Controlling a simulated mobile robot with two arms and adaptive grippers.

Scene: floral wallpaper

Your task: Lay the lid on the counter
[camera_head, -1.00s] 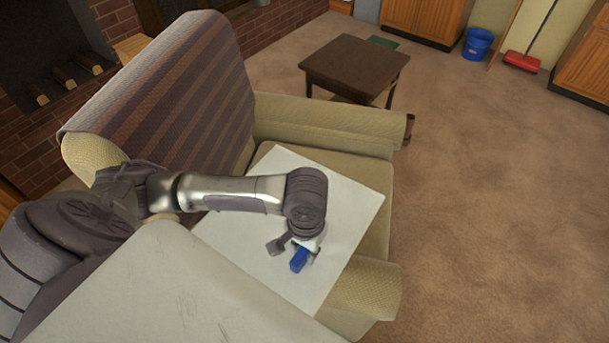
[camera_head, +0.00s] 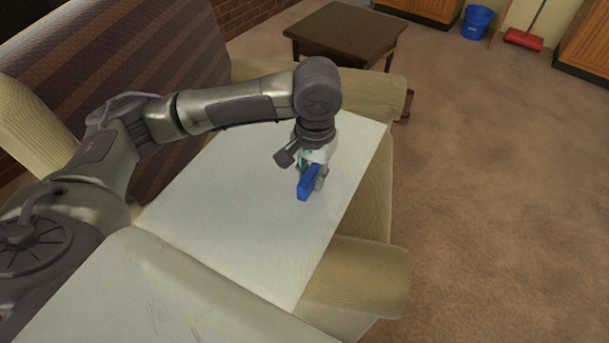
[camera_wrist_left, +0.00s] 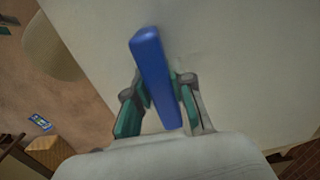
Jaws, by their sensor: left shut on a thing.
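A blue, flat, bar-like piece (camera_head: 307,186), which I take to be the lid, is in my left gripper (camera_head: 313,176). The left gripper is shut on it and points down over a white board (camera_head: 235,200). In the left wrist view the blue lid (camera_wrist_left: 153,72) stands lengthwise between the two green-padded fingers (camera_wrist_left: 160,103), with the pale board (camera_wrist_left: 230,50) behind it. I cannot tell whether the lid touches the board. No other surface that looks like a counter is near the gripper. My right gripper is not in view.
The board lies across a striped armchair (camera_head: 110,75), its padded arm (camera_head: 365,275) at the board's front right. A low dark table (camera_head: 345,32) stands behind. Carpet (camera_head: 500,200) at right is clear.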

